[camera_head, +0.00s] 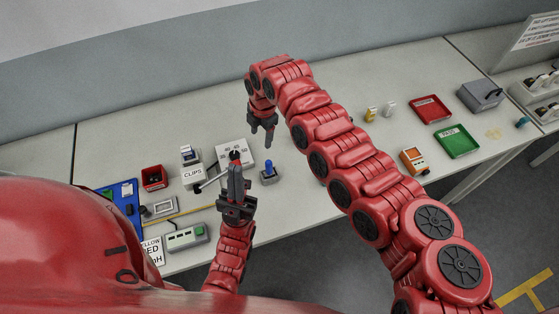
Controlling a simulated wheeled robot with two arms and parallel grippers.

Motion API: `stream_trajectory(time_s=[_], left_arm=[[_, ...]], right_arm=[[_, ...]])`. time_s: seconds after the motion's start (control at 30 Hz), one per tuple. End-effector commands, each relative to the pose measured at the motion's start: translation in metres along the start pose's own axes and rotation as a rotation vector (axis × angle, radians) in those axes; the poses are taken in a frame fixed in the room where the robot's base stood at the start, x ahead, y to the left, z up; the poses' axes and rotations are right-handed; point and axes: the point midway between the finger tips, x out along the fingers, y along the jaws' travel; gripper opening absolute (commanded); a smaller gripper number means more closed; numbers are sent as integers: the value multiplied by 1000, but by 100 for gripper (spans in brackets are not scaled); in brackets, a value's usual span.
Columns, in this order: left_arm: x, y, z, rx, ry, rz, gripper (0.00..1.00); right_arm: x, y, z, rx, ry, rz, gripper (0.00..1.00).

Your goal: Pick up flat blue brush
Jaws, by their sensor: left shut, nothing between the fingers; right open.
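I cannot clearly make out a flat blue brush; it is too small to tell or hidden. A small blue-topped piece on a grey base (269,172) stands on the table, just right of my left gripper. My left gripper (236,168) is shut and empty, pointing away from me over the white numbered board (232,150). My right gripper (262,134) is open and empty, fingers pointing down, above and behind the blue-topped piece. My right arm hides part of the table's middle.
At the left are a clips box (193,176), a small red bin (154,177), a blue board (121,197) and a grey device (186,237). At the right are a red tray (431,109), a green tray (457,141) and an orange meter (414,161).

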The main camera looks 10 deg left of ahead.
Motion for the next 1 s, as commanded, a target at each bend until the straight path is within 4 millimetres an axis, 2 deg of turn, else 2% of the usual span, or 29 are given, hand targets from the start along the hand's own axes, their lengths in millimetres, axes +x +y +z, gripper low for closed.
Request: stream_trajectory(time_s=[0.03, 0.17, 0.27, 0.5, 0.6, 0.7, 0.87, 1.0], left_arm=[[4, 0, -1, 0, 0, 0, 0], [4, 0, -1, 0, 0, 0, 0], [2, 0, 0, 0, 0, 0, 0], [-18, 1, 3, 0, 0, 0, 0], [-29, 1, 5, 0, 0, 0, 0], [-36, 2, 6, 0, 0, 0, 0], [-39, 2, 7, 0, 0, 0, 0], [-50, 2, 8, 0, 0, 0, 0]], right_arm=[[-11, -9, -2, -44, -9, -51, 65], [-13, -25, -8, -101, -10, -124, 65], [3, -28, -8, -104, -7, -131, 65], [65, -35, -8, -103, -7, -127, 65], [86, -36, -6, -101, -9, -123, 65], [99, -37, -5, -101, -10, -121, 65], [107, -38, -5, -101, -10, -120, 65], [119, -38, -4, -101, -9, -120, 65]])
